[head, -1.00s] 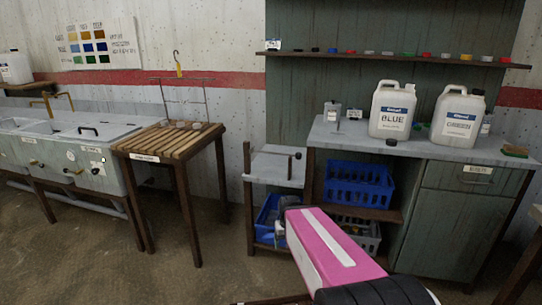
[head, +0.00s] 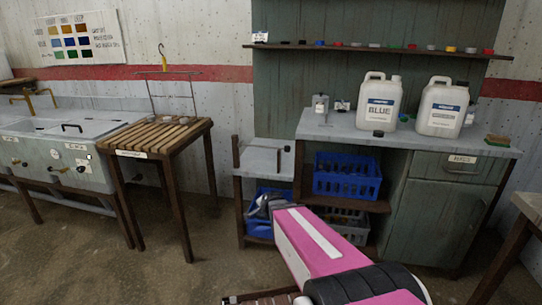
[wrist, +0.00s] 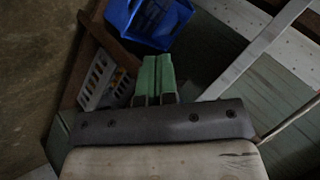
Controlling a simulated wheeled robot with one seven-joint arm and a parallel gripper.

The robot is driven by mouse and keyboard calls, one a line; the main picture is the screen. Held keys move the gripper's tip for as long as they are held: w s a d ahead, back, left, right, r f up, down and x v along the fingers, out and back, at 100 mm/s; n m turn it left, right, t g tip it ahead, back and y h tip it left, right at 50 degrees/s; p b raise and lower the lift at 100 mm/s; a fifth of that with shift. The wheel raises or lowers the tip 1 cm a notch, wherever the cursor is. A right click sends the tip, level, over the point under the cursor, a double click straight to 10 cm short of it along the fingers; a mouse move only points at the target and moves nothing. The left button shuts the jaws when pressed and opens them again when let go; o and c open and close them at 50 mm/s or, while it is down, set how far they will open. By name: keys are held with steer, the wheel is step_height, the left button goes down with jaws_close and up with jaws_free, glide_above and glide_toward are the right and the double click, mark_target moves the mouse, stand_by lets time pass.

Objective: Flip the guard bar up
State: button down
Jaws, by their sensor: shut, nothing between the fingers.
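My gripper (wrist: 155,88) shows in the wrist view with its two green fingers together and nothing between them. A low grey side stand (head: 262,163) stands left of the cabinet in the head view. A thin bar with a dark knob (head: 287,149) lies low along its top; it may be the guard bar, but it is too small to tell for sure. My pink arm reaches toward the space below and right of the stand. The fingers touch nothing I can make out.
A blue crate (head: 346,177) sits on the cabinet shelf. Two white jugs, BLUE (head: 379,103) and another (head: 441,110), stand on the counter. A slatted wooden rack (head: 165,134) with a wire frame and hook (head: 162,58) stands left. Floor (head: 215,235) between is clear.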

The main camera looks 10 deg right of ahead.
steer(key=w+d+r+m+t+h, duration=0.2)
steer(key=w+m+t+h, duration=0.3)
steer(key=m, duration=0.9)
steer(key=w+d+r+m+t+h, duration=0.1)
steer(key=w+r+m+t+h, duration=0.4)
steer(key=m, duration=1)
steer(key=w+t+h, duration=0.1)
steer(key=w+t, duration=0.1)
steer(key=t, duration=0.1)
steer(key=shift+d+r+t, duration=0.3)
steer(key=shift+d, duration=0.1)
steer(key=shift+w, duration=0.15)
steer(key=x, duration=0.9)
steer(key=shift+w+d+r, duration=0.1)
steer(key=shift+w+r, duration=0.05)
steer(key=shift+w, duration=0.15)
steer(key=shift+w+d+r, duration=0.1)
steer(key=shift+w+r, duration=0.1)
steer(key=shift+r, duration=0.85)
steer(key=shift+w+d+r, duration=0.1)
steer(key=shift+w+r, duration=0.1)
steer(key=shift+r, duration=0.85)
steer(key=shift+r, duration=0.1)
